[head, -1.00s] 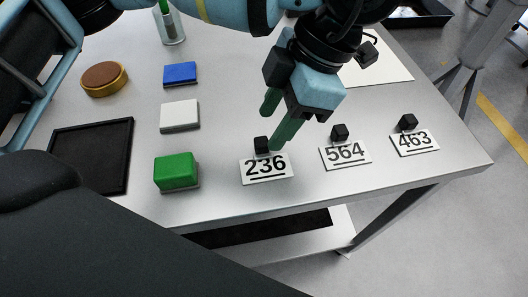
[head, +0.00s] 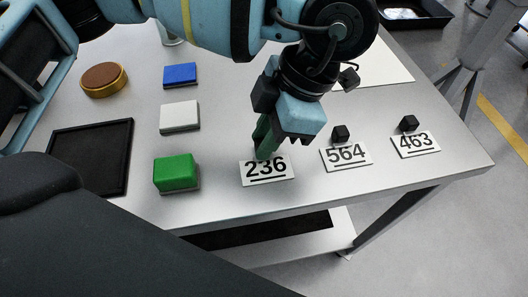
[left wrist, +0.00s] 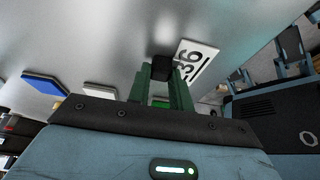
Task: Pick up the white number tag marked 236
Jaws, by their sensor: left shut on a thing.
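The white number tag marked 236 (head: 267,171) lies on the metal table near its front edge. It also shows in the left wrist view (left wrist: 196,60), just past the fingertips. Its black block handle (left wrist: 161,67) sits between the green fingers there; in the head view my gripper hides the block. My left gripper (head: 264,150) reaches down behind the tag and is shut on the block. The tag still appears to rest on the table. My right gripper is not in view.
Tags 564 (head: 345,155) and 463 (head: 415,144), each with a black block, lie to the right. A green block (head: 176,172), a white block (head: 179,116), a blue block (head: 180,74) and a black tray (head: 92,155) are at left. The table's front edge is close.

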